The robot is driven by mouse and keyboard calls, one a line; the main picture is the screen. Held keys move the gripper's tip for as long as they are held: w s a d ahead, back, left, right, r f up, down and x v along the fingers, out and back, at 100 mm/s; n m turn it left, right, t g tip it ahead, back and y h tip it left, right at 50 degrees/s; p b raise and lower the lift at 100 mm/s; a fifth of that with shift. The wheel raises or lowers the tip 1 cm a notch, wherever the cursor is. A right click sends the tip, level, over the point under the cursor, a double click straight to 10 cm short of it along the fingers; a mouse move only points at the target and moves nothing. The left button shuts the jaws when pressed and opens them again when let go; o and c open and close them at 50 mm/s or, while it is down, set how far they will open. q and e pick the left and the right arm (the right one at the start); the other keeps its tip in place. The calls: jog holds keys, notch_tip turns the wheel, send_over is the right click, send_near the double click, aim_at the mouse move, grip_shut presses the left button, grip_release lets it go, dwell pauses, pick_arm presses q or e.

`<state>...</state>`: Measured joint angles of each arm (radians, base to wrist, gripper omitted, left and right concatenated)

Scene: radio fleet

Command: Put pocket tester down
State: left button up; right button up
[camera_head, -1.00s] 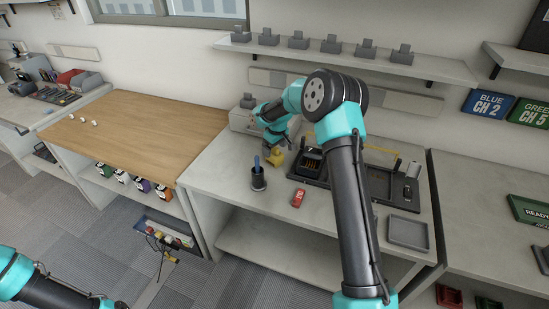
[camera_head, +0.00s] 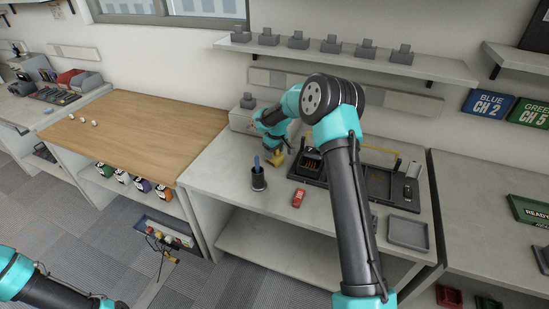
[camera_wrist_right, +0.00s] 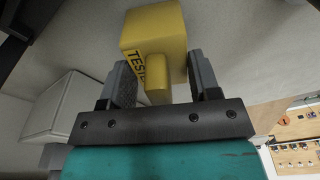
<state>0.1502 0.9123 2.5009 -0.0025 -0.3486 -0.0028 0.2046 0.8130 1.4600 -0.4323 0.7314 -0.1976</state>
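The pocket tester is a small yellow block (camera_head: 276,158) with a narrow stem, at the back left of the grey bench, where it appears to rest. In the right wrist view the tester (camera_wrist_right: 155,35) carries dark lettering, partly cut off as "TEST". My right gripper (camera_wrist_right: 162,78) is open around its stem, with a gap on each side. In the head view my right gripper (camera_head: 276,146) is at the tester, its fingers mostly hidden by the wrist. Only part of my left arm shows at lower left; its gripper is out of view.
Close by on the grey bench (camera_head: 235,170) are a dark cup with a blue tool (camera_head: 258,178), a red item (camera_head: 298,198) and a black tray with a charger (camera_head: 311,163). A grey box (camera_head: 243,120) stands behind. A shallow grey tray (camera_head: 408,232) lies at right.

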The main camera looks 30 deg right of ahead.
jog(key=c, duration=0.5)
jog(key=shift+r, duration=0.1)
jog(key=shift+c, duration=0.2)
notch_tip(320, 180, up, 10)
jog(key=shift+f, duration=0.1)
jog(key=shift+w+a, duration=0.1)
dwell(0.6)
